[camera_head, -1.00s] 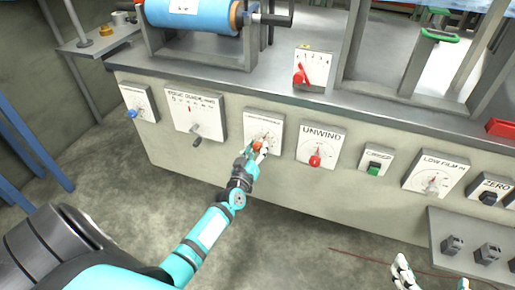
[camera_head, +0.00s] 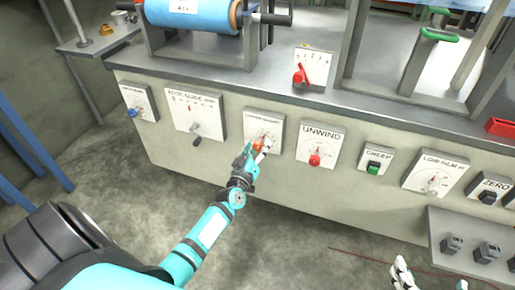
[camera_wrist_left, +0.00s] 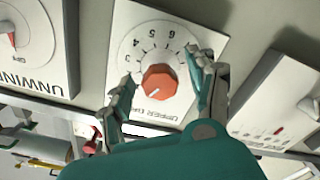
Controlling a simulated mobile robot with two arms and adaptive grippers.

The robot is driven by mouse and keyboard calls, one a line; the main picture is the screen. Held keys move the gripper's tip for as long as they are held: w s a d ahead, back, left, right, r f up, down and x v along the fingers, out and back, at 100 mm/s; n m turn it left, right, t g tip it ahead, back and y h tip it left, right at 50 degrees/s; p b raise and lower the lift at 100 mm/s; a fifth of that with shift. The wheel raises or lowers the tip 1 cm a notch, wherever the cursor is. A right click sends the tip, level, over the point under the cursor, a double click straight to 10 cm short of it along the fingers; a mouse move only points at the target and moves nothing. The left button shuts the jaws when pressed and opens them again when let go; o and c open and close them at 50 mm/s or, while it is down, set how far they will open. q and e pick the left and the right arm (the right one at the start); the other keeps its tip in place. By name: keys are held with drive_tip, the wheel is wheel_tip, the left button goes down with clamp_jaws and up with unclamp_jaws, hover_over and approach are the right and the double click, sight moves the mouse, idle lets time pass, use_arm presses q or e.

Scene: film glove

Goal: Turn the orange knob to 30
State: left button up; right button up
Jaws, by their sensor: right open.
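The orange knob (camera_head: 258,146) sits on a white dial plate on the front of the grey machine. In the left wrist view the knob (camera_wrist_left: 160,82) has a white pointer mark towards the lower left. The dial numbers are around it, upside down and partly hidden. My left gripper (camera_head: 257,153) is at the knob. In the left wrist view its fingers (camera_wrist_left: 163,73) stand open on either side of the knob, with a visible gap on each side. My right gripper (camera_head: 402,272) is open and empty at the bottom edge, partly cut off.
A red UNWIND knob (camera_head: 314,160) is on the plate to the right. A green switch (camera_head: 373,168) is farther right. The floor in front is clear.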

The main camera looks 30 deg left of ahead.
use_arm(q)
drive_tip(key=shift+s, duration=0.1)
drive_tip(key=v, duration=1.2)
drive_tip(key=shift+d, duration=0.1)
